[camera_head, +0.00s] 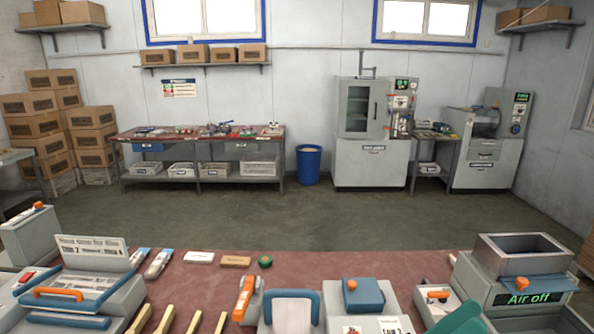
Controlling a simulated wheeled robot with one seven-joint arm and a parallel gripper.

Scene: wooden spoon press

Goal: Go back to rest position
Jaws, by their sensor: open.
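On the red-brown bench top (345,264) in front of me, several pale wooden pieces (166,319) lie side by side, cut off by the bottom edge. A press-like device with a blue handle (290,296) stands at the bottom middle. An orange-topped device (245,298) is just left of it.
A grey hopper machine (520,262) reading "Air off" stands at right. A grey machine with an orange handle (62,294) stands at left. A blue-topped box (363,297) sits right of centre. Beyond the bench, the floor (330,215) is clear up to a long worktable (200,139).

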